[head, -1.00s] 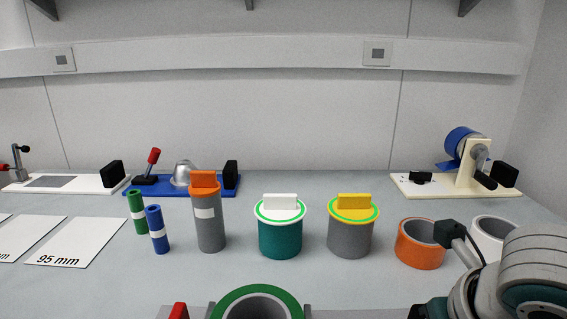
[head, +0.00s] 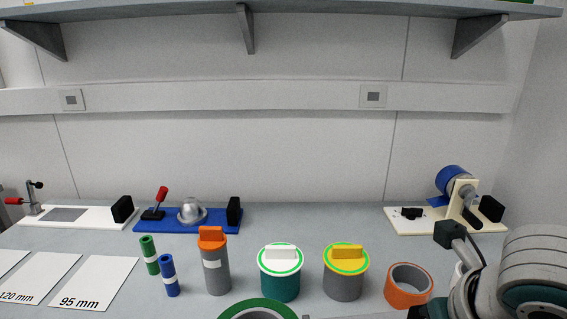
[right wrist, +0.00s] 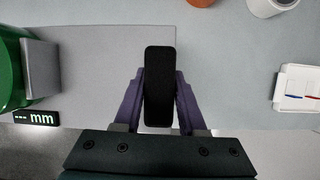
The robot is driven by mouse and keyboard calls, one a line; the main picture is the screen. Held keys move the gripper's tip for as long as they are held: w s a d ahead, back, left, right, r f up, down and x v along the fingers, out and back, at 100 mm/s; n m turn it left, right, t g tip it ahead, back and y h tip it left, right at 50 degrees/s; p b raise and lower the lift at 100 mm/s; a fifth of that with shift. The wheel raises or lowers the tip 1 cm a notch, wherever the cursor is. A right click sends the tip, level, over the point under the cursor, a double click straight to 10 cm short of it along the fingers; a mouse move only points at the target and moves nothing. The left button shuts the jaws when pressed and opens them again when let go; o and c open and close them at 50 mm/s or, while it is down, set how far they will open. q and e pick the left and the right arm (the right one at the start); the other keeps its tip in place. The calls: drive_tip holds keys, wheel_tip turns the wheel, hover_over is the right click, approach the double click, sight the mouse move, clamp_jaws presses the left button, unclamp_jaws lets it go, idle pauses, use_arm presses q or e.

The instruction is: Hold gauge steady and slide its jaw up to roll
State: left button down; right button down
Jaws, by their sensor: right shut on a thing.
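The grey gauge plate (right wrist: 110,50) lies on the bench in the right wrist view. A green roll (right wrist: 10,70) stands at its left, with an upright grey jaw (right wrist: 42,70) beside it; I cannot tell if they touch. A small display (right wrist: 36,118) shows dashes and "mm". My right gripper (right wrist: 159,95) is shut on a black block (right wrist: 159,80) at the plate's right part, a purple finger on each side. The head view shows only the top of the green roll (head: 258,306) at the bottom edge; most of the gauge is cut off. My left gripper is out of view.
Several upright cylinders stand behind the gauge, among them a teal canister (head: 280,285) and a grey, yellow-lidded one (head: 345,283). An orange ring (head: 408,287) lies near my right arm. Labelled white cards (head: 95,283) lie at left. Fixtures line the back wall.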

drive_tip(key=shift+w+a+r, duration=0.1)
drive_tip(key=shift+r, duration=0.1)
drive_tip(key=shift+c, duration=2)
unclamp_jaws()
drive_tip(key=shift+f, duration=0.1)
